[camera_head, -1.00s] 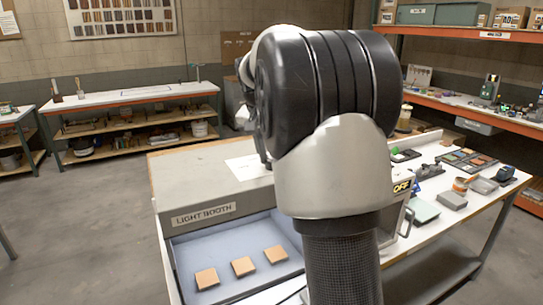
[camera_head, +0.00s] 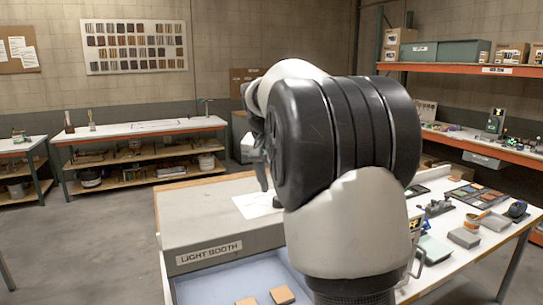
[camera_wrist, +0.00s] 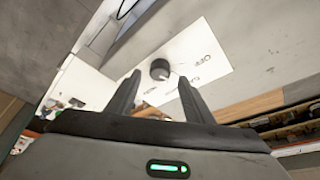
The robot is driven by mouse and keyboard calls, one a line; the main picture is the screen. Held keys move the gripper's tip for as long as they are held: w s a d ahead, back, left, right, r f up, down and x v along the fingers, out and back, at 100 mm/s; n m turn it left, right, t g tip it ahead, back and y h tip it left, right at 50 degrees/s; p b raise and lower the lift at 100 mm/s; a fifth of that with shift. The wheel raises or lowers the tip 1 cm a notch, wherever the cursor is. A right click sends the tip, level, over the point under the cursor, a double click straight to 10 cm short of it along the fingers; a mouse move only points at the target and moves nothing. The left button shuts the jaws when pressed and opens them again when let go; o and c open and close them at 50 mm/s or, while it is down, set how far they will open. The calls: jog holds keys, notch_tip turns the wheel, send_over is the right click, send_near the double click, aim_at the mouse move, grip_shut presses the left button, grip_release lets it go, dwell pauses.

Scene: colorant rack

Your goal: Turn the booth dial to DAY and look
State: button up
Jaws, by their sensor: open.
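The light booth (camera_head: 215,225) is a grey box on the white workbench, its lit inside partly in view. A white panel (camera_head: 257,204) lies on its top; the dial there is hidden by my arm in the head view. In the wrist view the dark round dial (camera_wrist: 159,69) sits on this white panel, with OFF printed on one side and other labels too blurred to read. My gripper (camera_wrist: 160,82) is open, its two fingers pointing toward the panel with the dial between their tips in the picture. Contact with the dial cannot be told.
Tan tiles (camera_head: 282,295) lie inside the booth. My arm covers the middle of the head view. Right of it, the workbench holds a palette tray (camera_head: 475,195) and small tools. An orange-edged shelf (camera_head: 480,148) stands behind. The floor at left is clear.

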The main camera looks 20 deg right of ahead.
jog(key=v, duration=1.4)
jog(key=shift+r+p, duration=0.15)
jog(key=shift+p, duration=0.15)
jog(key=s+a+f+n+t+y, duration=0.1)
jog(key=s+a+f+n, duration=0.3)
jog(key=s+f, duration=0.5)
jog(key=s+a+f+n+t+y, duration=0.1)
jog(key=s+a+f+n, duration=0.4)
jog(key=s, duration=1.2)
notch_tip(320, 180, down, 5)
jog(key=a+y, duration=0.1)
jog(key=a, duration=0.1)
jog(key=shift+a+r, duration=0.2)
jog(key=shift+a, duration=0.15)
jog(key=shift+s, duration=0.15)
